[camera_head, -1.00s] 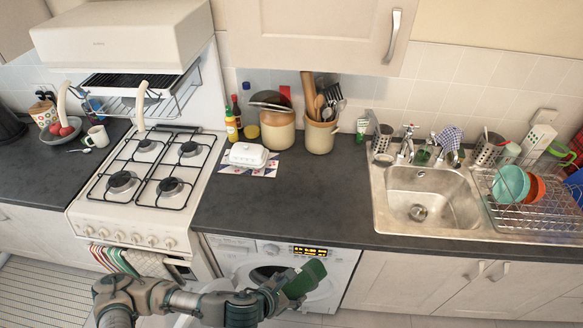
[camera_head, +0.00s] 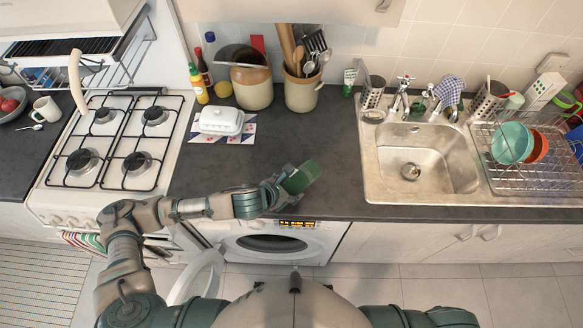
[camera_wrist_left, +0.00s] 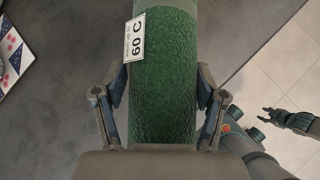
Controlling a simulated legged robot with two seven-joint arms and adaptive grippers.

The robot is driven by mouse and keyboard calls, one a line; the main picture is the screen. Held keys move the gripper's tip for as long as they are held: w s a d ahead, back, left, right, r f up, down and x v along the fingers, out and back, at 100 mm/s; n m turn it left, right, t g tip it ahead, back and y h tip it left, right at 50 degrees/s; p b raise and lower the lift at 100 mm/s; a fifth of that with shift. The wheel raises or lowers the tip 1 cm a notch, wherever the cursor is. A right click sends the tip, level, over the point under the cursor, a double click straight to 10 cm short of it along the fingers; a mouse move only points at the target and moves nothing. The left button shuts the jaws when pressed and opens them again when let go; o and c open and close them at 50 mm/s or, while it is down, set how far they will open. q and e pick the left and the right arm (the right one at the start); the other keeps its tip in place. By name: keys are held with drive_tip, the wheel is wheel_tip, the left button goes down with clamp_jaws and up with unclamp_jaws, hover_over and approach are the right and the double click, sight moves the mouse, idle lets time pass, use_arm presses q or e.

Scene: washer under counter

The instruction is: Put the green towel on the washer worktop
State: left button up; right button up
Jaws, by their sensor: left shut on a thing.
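The green towel (camera_head: 301,178) is a rolled, textured green bundle. In the left wrist view the green towel (camera_wrist_left: 162,80) carries a white "60 C" label. My left gripper (camera_head: 280,186) is shut on it, with one finger on each side. The towel is over the front part of the dark washer worktop (camera_head: 325,150); I cannot tell whether it touches. The washer (camera_head: 270,243) stands below, its round door swung open to the left. My right gripper (camera_wrist_left: 266,115) shows small at the right of the left wrist view, its fingers apart, away from the towel.
A white butter dish (camera_head: 221,121) on a patterned mat, crocks and bottles stand along the back of the worktop. The cooker (camera_head: 110,150) is to the left. The sink (camera_head: 425,165) and dish rack (camera_head: 530,160) are to the right. The worktop's middle is clear.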

use_arm(q)
drive_tip(key=w, duration=0.2)
drive_tip(key=w+d, duration=0.1)
drive_tip(key=w, duration=0.3)
drive_tip(key=shift+w+d+f, duration=0.25)
drive_tip(key=shift+w+d, duration=0.05)
drive_tip(key=shift+w, duration=0.05)
drive_tip(key=shift+w+f, duration=0.25)
drive_tip(key=shift+f, duration=1.6)
drive_tip(key=o, duration=1.3)
drive_tip(key=shift+f, duration=0.2)
drive_tip(key=shift+o, duration=0.2)
